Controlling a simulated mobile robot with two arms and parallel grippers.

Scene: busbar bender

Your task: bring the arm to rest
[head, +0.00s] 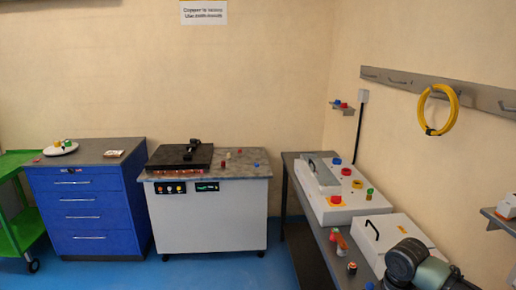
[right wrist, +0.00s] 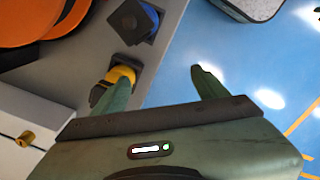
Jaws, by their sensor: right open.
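My right arm (head: 415,265) shows in the lower right corner of the head view, beside the right-hand bench; its gripper is not visible there. In the right wrist view my right gripper (right wrist: 158,78) is open, its two green fingers apart with nothing held between them. It points over the bench's edge, with blue floor beyond. Its left finger overlaps a yellow and black part (right wrist: 121,76) in the picture; I cannot tell whether they touch. My left arm and gripper are not in view.
The dark bench (head: 306,255) carries a white machine with knobs (head: 347,205), a white box with a handle (head: 395,236) and small parts. A grey machine (head: 215,225), blue cabinet (head: 88,215) and green cart (head: 22,235) stand leftward. The blue floor between is clear.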

